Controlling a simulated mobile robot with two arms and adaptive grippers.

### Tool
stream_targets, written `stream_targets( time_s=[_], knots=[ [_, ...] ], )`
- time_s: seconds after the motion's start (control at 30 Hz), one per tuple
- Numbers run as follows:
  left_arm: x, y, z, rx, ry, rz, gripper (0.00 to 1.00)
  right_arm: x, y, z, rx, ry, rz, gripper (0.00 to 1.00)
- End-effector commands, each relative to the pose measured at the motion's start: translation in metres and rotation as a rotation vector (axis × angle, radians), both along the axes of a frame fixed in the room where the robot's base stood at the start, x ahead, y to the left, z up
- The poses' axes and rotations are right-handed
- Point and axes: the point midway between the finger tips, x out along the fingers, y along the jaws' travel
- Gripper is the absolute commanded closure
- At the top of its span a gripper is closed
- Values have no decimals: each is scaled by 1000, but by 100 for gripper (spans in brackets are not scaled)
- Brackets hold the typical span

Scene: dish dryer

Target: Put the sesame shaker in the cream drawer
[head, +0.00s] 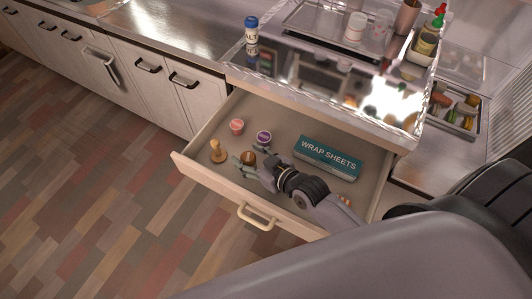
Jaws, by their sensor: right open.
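The cream drawer (190,168) is pulled open under the counter, its handle facing the floor. My right gripper (248,157) reaches into it, open, with its fingers pointing left. A small round brown-gold item (247,159) sits between or just under the fingertips; I cannot tell whether they touch it. No label reading sesame is legible, so I cannot tell for sure which item is the sesame shaker. My left gripper is not in view.
The drawer also holds a pink-lidded jar (236,126), a purple-lidded jar (264,138), a wooden-handled item (217,151) and a teal wrap sheets box (328,157). A blue-capped shaker (251,30) stands on the counter above. The drawer's front right is partly hidden by my arm.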

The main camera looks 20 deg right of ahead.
Motion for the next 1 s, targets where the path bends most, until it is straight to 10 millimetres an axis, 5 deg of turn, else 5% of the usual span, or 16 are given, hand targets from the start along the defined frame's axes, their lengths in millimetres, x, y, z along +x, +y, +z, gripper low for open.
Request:
stream_targets(
  time_s=[0.5,1.0],
  knots=[
    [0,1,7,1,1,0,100,-90,-36,40,0,1,1,46],
    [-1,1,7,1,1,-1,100,-102,-41,47,1,-2,0,46]
  ],
)
